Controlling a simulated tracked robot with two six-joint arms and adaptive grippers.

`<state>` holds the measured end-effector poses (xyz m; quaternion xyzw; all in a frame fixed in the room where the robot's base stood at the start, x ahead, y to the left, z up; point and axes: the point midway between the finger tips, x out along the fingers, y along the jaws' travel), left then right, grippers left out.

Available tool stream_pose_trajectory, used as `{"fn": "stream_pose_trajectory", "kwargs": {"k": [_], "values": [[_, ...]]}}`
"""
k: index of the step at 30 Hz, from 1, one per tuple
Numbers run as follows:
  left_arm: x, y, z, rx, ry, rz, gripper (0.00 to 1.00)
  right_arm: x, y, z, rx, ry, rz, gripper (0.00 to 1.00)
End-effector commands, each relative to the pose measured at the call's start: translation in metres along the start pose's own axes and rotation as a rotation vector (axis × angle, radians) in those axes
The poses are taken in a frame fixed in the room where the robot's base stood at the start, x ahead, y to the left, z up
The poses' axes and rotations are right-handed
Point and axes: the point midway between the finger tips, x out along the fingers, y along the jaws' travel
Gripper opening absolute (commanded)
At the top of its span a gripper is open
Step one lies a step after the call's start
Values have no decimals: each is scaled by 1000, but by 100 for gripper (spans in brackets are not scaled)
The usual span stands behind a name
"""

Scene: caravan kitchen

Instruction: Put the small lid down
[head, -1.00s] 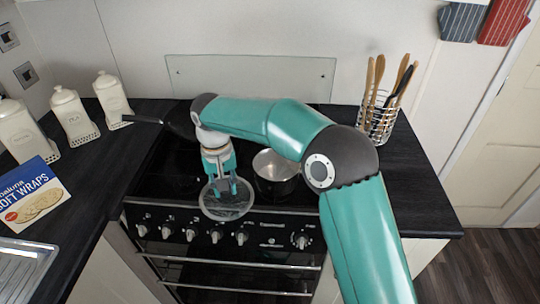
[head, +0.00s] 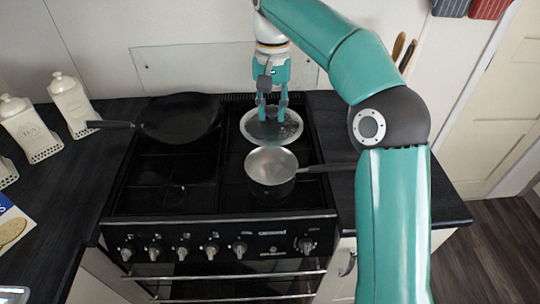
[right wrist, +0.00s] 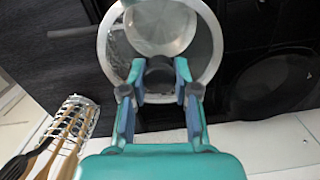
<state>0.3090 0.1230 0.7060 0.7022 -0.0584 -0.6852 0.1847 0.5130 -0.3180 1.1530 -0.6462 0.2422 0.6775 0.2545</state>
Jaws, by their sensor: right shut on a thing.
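The small lid (head: 272,135) is a round glass disc with a pale rim. In the head view it is just behind the saucepan (head: 271,165), over the back right of the hob; I cannot tell its exact height. My right gripper (head: 272,117) points down and is shut on the lid's knob. In the right wrist view the gripper (right wrist: 159,92) has its fingers on either side of the dark knob (right wrist: 159,72), with the lid (right wrist: 118,52) beyond. The saucepan shows partly past the lid there. My left gripper is not in view.
A black frying pan (head: 181,117) sits at the back left of the hob (head: 160,195). The saucepan handle (head: 328,168) points right. The front left of the hob is bare. Canisters (head: 72,105) stand on the left counter. The utensil holder (right wrist: 82,115) shows in the right wrist view.

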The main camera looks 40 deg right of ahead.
Motion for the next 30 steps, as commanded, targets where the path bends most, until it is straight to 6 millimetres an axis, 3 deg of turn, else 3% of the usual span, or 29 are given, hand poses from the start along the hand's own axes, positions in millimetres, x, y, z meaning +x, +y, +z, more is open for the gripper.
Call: {"fn": "stream_pose_trajectory", "kwargs": {"k": [1,3,9,22,30], "values": [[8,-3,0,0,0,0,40,18,1,0,0,-3,2,0],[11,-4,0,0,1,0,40,36,0,-1,-1,-2,2,0],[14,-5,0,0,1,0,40,73,-1,-3,-3,-1,1,0],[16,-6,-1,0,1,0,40,116,-2,-5,-3,-1,0,0],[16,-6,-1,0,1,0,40,121,-2,-5,-4,1,-1,0]]}}
